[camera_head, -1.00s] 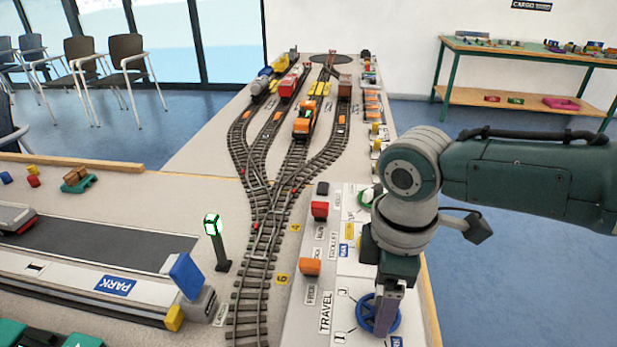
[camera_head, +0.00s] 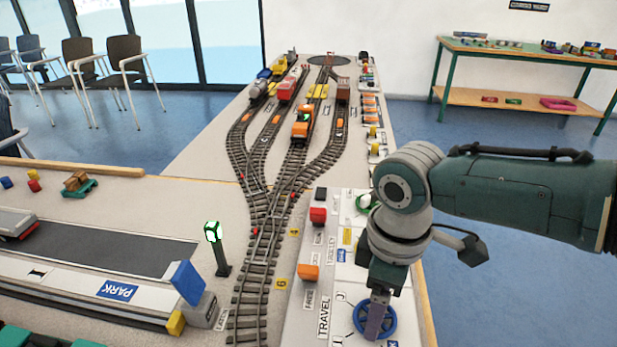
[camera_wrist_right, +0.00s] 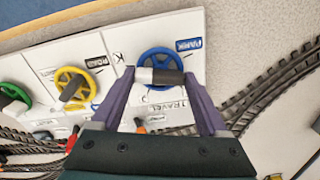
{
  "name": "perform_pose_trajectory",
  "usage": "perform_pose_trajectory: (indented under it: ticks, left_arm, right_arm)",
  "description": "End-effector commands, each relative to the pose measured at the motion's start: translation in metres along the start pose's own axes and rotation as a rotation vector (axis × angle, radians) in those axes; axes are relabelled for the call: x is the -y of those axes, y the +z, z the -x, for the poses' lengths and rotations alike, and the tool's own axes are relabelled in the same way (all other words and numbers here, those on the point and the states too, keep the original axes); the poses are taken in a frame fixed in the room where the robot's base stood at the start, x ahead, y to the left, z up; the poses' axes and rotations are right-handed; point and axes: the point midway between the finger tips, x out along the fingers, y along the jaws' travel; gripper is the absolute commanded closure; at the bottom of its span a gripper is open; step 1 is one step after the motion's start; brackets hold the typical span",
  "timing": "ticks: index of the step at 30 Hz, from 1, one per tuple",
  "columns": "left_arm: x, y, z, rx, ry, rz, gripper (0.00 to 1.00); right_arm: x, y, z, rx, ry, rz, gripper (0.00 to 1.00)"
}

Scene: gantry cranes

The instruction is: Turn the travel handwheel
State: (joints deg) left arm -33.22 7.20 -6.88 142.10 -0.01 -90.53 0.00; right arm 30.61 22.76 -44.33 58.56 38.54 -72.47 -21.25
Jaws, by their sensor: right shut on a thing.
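The travel handwheel is a blue spoked wheel (camera_head: 388,325) on the white panel beside the TRAVEL label (camera_head: 323,318). It also shows in the right wrist view (camera_wrist_right: 159,54), with a black and white crank handle (camera_wrist_right: 160,77) standing out from it. My right gripper (camera_head: 375,325) is over the wheel from above, its purple fingers down at the rim. In the right wrist view my right gripper (camera_wrist_right: 162,82) has a finger at each end of the handle and is shut on it. My left gripper is not in view.
A yellow wheel (camera_wrist_right: 72,84) and a green wheel (camera_wrist_right: 14,95) are mounted along the same panel. A red block (camera_head: 318,216) and an orange block (camera_head: 308,272) stand on its left side. A lit green signal (camera_head: 213,232) stands left of the rail tracks (camera_head: 255,285).

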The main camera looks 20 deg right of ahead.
Motion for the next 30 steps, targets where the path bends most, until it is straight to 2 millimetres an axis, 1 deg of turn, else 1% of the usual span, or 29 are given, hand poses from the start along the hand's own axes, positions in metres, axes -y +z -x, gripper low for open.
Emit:
perform_pose_trajectory:
  ticks: [1, 6, 12, 15, 17, 24, 27, 30]
  left_arm:
    - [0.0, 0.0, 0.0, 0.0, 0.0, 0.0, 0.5]
    - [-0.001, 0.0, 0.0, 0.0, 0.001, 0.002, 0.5]
    - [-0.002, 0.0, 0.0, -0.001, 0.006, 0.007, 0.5]
    - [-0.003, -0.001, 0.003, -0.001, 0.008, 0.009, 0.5]
    - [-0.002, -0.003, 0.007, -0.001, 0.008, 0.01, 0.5]
    - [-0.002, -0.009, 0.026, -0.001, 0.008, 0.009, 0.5]
    - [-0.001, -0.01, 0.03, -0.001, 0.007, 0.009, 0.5]
    - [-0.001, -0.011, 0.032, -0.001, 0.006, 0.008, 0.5]
  right_arm:
    - [0.0, -0.001, 0.001, -0.003, -0.002, -0.004, 0.19]
    - [0.0, -0.001, 0.001, -0.002, -0.001, -0.003, 0.0]
    - [0.0, 0.0, 0.0, -0.001, 0.0, -0.001, 0.0]
    - [0.0, 0.0, 0.005, -0.002, 0.0, -0.001, 0.0]
    - [-0.001, 0.0, 0.012, -0.002, 0.001, -0.001, 0.0]
    - [-0.001, -0.001, 0.061, -0.004, 0.002, 0.001, 0.0]
    - [-0.001, 0.0, 0.079, -0.003, 0.002, 0.0, 0.0]
    - [-0.001, 0.0, 0.091, -0.003, 0.001, -0.002, 0.0]
